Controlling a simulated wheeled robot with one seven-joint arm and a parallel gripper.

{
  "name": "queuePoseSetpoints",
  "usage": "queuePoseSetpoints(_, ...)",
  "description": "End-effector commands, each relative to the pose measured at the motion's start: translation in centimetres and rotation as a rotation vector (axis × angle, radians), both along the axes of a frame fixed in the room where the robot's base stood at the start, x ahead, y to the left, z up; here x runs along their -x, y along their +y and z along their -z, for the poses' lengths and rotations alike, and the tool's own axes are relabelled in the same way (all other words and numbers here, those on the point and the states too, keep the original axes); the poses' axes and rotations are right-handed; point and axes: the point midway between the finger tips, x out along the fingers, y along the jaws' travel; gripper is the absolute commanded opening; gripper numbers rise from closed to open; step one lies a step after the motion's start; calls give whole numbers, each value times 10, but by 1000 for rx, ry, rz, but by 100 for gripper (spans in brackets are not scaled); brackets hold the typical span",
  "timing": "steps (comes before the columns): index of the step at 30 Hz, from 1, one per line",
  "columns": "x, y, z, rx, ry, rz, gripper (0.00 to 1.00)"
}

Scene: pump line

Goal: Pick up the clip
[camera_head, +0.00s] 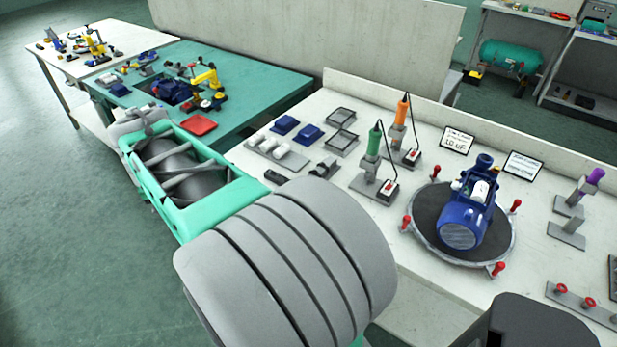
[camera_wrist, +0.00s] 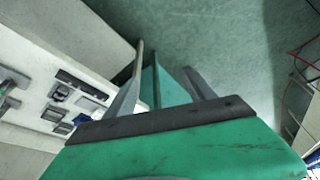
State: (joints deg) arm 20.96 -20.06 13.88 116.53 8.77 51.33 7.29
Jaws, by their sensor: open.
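No part is clearly recognizable as the clip. A small grey, clamp-like piece (camera_head: 323,167) lies on the white bench and could be it. A small dark piece (camera_head: 275,177) lies to its left, close to my arm. In the wrist view my gripper (camera_wrist: 163,57) is open, with its two fingers apart and nothing between them. It is over the green floor beside a bench edge, away from the small parts. In the head view my arm runs across the left foreground, and I cannot make out the fingers.
The white bench (camera_head: 345,102) carries a blue pump (camera_head: 466,212) on a round turntable (camera_head: 428,245) with red knobs. Two corded screwdrivers, green (camera_head: 374,142) and orange (camera_head: 402,110), stand upright mid-bench. A teal table (camera_head: 262,72) with a red tray (camera_head: 200,124) is behind my arm.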

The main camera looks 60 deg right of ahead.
Motion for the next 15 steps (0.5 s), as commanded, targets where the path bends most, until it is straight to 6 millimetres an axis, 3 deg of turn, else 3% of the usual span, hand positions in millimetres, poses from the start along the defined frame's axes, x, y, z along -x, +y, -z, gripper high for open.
queuePoseSetpoints(1,0,-68,26,1,6,200,64)
queuePoseSetpoints(3,15,-161,45,12,-4,473,64)
queuePoseSetpoints(6,62,-265,72,31,-19,788,64)
queuePoseSetpoints(9,106,-325,92,47,-30,989,64)
queuePoseSetpoints(10,116,-336,95,50,-33,1028,64)
queuePoseSetpoints(12,131,-351,100,55,-37,1084,64)
queuePoseSetpoints(15,137,-360,110,57,-36,1106,64)
